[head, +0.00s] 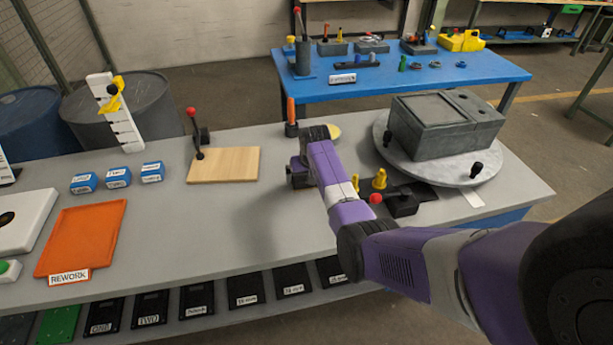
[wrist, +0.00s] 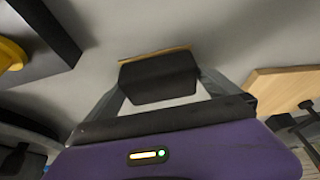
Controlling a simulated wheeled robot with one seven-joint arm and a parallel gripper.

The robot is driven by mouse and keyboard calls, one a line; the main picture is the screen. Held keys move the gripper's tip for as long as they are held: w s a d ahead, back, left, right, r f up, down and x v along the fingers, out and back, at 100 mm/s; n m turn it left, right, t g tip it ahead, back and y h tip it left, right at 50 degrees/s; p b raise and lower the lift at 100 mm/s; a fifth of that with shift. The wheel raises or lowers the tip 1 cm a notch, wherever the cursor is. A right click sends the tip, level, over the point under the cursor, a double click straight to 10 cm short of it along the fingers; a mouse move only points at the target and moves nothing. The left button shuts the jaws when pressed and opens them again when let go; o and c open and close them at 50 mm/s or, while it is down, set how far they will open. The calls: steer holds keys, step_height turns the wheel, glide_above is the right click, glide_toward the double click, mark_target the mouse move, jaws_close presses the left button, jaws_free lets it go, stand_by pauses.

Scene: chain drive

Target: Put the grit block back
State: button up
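A dark block (wrist: 158,78) with a thin tan edge, which looks like the grit block, sits between the two fingers of my gripper (wrist: 160,88) in the wrist view. Both fingers touch its sides, so my gripper is shut on it. In the head view my gripper (head: 300,176) is over the middle of the grey bench, between the wooden board (head: 223,165) and the round turntable (head: 440,172). The block is mostly hidden there by my wrist. I cannot tell whether it touches the bench.
Three labelled blue blocks (head: 118,178) and an orange REWORK tray (head: 82,240) are at the left. A black fixture (head: 402,205) with a red knob and yellow pegs (head: 380,179) stands close to my forearm. A grey box (head: 445,125) sits on the turntable. Bench between board and gripper is clear.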

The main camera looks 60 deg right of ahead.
steer(key=v, duration=1.2)
steer(key=shift+r, duration=0.2)
steer(key=shift+w+d, duration=0.1)
steer(key=shift+d, duration=0.05)
steer(key=w+d+r+t+h, duration=0.3)
steer(key=w+r+t+h, duration=0.2)
steer(key=r, duration=0.2)
steer(key=s+a+n+t, duration=0.2)
steer(key=s+a+t, duration=0.1)
steer(key=a, duration=0.8)
steer(key=s+a+n+t, duration=0.3)
steer(key=a+t, duration=0.1)
steer(key=a, duration=0.7)
steer(key=s+a+n+y+b, duration=0.2)
steer(key=s+a+y, duration=0.6)
steer(key=s+a, duration=1.6)
steer(key=s+n, duration=0.2)
steer(key=shift+s+a+n+y, duration=0.25)
steer(key=shift+a+n+y, duration=0.05)
steer(key=shift+a+n, duration=0.1)
